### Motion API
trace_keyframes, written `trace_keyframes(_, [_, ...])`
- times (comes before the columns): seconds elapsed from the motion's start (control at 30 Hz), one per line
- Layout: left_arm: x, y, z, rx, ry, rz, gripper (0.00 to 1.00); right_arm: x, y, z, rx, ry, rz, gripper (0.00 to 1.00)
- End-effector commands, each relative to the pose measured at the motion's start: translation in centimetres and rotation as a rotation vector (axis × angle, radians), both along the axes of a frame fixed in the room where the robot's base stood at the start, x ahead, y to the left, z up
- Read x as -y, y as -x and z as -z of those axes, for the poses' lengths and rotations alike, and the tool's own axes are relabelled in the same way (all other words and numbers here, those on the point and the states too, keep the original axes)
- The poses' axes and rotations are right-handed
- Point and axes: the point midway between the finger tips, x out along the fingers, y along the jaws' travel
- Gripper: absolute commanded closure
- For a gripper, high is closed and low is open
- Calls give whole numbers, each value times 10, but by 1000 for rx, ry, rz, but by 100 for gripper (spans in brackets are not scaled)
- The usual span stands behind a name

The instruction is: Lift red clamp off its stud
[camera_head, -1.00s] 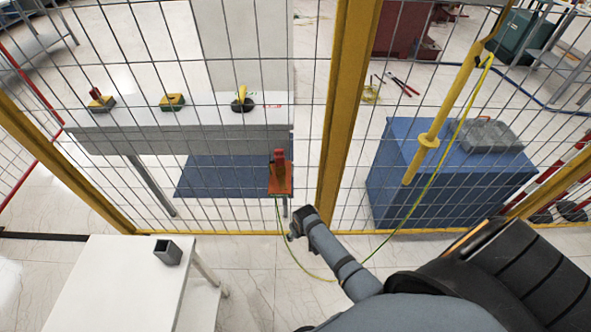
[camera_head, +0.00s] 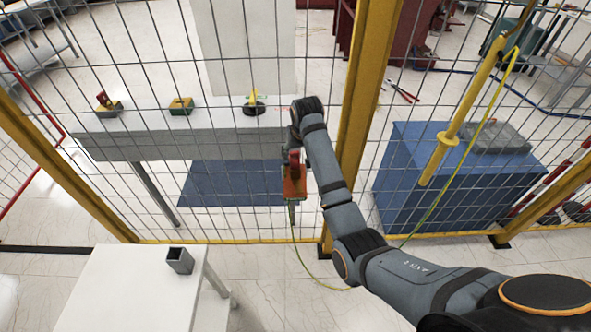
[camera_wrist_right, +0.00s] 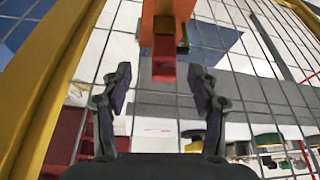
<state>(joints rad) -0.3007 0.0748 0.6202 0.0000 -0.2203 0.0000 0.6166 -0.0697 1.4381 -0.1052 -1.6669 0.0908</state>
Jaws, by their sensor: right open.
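The red clamp (camera_head: 295,158) sits at the top of an orange plate (camera_head: 295,184) at the mesh fence, left of the thick yellow post. A yellow-green wire hangs below the plate. In the right wrist view the red clamp (camera_wrist_right: 164,70) shows as a red block under the orange plate (camera_wrist_right: 164,22). My right gripper (camera_wrist_right: 161,84) is open and empty, one finger on each side of the clamp's near end, with gaps on both sides. In the head view my right arm comes down over the clamp and hides most of the gripper. The stud is not distinguishable. My left gripper is out of view.
The mesh fence with its yellow post (camera_head: 366,110) stands close to my right arm. Behind it are a white bench (camera_head: 180,145) with several small parts and a blue cabinet (camera_head: 410,190). A white table (camera_head: 120,290) with a grey square tube (camera_head: 180,261) stands front left.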

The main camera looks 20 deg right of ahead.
Motion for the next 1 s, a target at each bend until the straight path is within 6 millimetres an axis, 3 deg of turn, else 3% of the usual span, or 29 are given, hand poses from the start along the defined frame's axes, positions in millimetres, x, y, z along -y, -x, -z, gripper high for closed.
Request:
trace_keyframes(0.1, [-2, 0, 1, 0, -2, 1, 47, -3, -7, -10, 2, -2, 0, 40])
trace_keyframes(0.23, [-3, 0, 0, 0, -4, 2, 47, -3, -9, -7, 0, -2, 0, 40])
trace_keyframes(0.5, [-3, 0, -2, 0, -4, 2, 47, -1, -25, 32, 1, 0, 0, 40])
trace_keyframes(0.77, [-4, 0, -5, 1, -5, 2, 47, -2, -28, 45, 0, -1, 0, 40])
trace_keyframes(1.0, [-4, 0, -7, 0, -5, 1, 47, -3, -40, 83, 1, -1, 1, 40])
